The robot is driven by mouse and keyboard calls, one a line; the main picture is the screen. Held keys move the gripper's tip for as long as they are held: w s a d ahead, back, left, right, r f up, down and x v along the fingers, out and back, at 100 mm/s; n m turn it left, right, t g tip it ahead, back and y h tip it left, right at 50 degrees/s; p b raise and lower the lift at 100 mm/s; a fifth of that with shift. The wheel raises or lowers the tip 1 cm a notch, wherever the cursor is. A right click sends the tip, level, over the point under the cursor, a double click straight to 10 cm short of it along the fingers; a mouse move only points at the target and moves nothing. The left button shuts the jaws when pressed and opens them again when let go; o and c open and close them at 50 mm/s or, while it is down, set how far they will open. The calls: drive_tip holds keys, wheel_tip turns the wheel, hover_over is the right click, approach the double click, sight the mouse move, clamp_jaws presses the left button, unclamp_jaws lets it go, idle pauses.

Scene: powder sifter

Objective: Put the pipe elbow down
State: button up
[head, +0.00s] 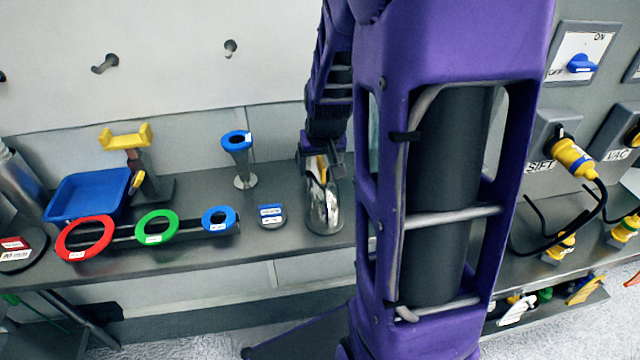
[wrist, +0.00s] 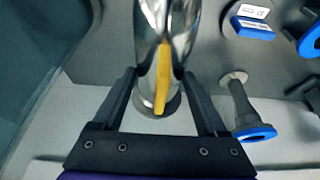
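The pipe elbow (head: 324,208) is a shiny silver piece with a yellow part on it. It stands upright on a round grey base (head: 325,227) on the bench. In the wrist view the silver pipe (wrist: 177,30) and its yellow strip (wrist: 162,78) show between the fingers. My gripper (head: 320,162) is directly above the elbow, pointing down. In the wrist view the gripper's fingers (wrist: 160,88) are spread wide, one on each side of the pipe, with a gap to the yellow strip. Contact at the fingertips is hard to tell.
A blue-topped funnel stand (head: 238,150) and a small blue-labelled disc (head: 271,214) are left of the elbow. Red (head: 84,239), green (head: 156,227) and blue (head: 219,219) rings stand along the bench's front, near a blue tray (head: 88,194). My purple arm hides the bench to the right.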

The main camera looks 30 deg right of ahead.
clamp_jaws()
drive_tip(key=shift+r, duration=0.2)
